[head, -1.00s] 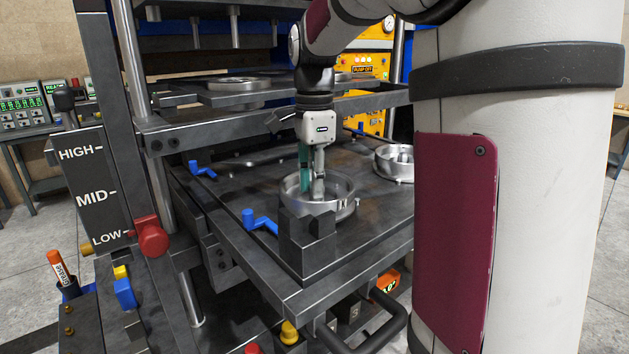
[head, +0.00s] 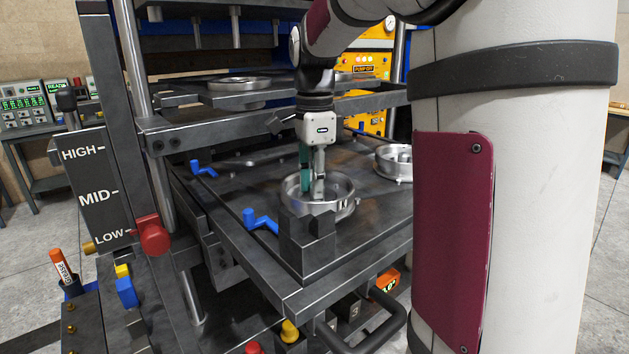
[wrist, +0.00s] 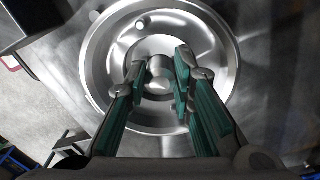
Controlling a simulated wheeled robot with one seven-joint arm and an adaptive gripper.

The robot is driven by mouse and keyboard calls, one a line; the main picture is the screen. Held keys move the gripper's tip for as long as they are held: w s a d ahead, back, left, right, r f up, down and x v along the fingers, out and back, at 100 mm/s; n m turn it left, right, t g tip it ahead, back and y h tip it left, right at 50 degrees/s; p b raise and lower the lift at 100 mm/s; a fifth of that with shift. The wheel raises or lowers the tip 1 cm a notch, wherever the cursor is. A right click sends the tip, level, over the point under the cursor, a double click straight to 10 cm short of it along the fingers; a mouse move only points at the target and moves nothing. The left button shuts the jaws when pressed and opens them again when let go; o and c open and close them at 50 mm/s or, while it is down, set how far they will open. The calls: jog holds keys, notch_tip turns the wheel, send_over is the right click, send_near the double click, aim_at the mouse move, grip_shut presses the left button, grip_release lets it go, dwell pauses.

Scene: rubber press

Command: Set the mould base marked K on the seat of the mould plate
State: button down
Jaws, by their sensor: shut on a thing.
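A round, silvery metal mould base (head: 345,188) with a raised rim and a central post is at the front of the dark mould plate (head: 262,187). In the wrist view the green-padded fingers (wrist: 160,82) stand on either side of the post, inside the dished mould base (wrist: 112,45). I cannot tell whether the base rests on the plate or is slightly above it. The seat beneath it is hidden.
A second round metal part (head: 393,165) sits on the plate to the right. A dark block (head: 307,250) stands in front of the held base. Blue handles (head: 260,221) are along the left edge. An upper shelf (head: 190,100) with a metal ring lies behind.

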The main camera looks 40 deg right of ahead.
jog(key=shift+f, duration=0.1)
jog(key=c, duration=1.3)
grip_release()
jog(key=shift+f, duration=0.15)
jog(key=shift+r+p, duration=1.1)
jog(key=shift+r, duration=2.45)
